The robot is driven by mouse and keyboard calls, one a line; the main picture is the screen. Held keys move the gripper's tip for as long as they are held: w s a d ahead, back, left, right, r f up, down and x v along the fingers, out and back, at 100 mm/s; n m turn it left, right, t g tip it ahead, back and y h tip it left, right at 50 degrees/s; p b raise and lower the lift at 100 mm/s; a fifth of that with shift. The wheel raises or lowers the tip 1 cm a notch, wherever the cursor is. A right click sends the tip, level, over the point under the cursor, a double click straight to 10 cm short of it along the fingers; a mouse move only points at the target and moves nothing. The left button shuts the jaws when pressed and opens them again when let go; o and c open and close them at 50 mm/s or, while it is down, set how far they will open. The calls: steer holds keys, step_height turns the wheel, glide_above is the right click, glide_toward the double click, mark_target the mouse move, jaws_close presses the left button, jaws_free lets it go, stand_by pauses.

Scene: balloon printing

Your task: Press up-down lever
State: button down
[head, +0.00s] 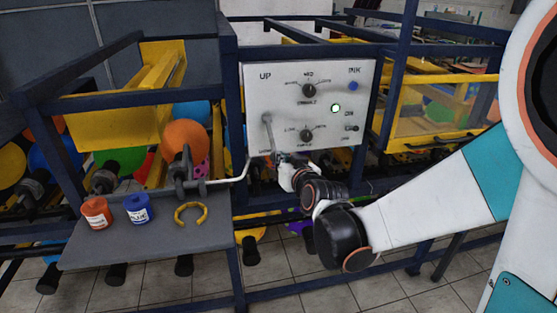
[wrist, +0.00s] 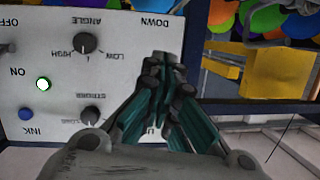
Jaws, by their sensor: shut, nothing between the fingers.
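The grey up-down lever (head: 269,132) is on the left part of the white control panel (head: 290,75), under the word UP. It slants steeply, with its lower end near my gripper. My gripper (head: 281,158) is at the panel's lower left edge. In the wrist view, where the panel appears upside down, my gripper (wrist: 163,58) has its fingers together and empty, between the words DOWN and UP. The lever is not clearly visible there, and my fingers and wrist cover part of that area. I cannot tell whether the fingers touch the lever.
The panel also has two black knobs (head: 309,91), a lit green button (head: 336,108), a blue button (head: 353,86) and a small switch (head: 352,127). Dark blue frame bars (head: 235,120) surround the panel.

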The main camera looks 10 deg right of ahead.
steer(key=shift+w+f+b, duration=0.3)
steer(key=shift+f+b, duration=0.25)
steer(key=shift+f, duration=0.25)
steer(key=shift+r, duration=0.1)
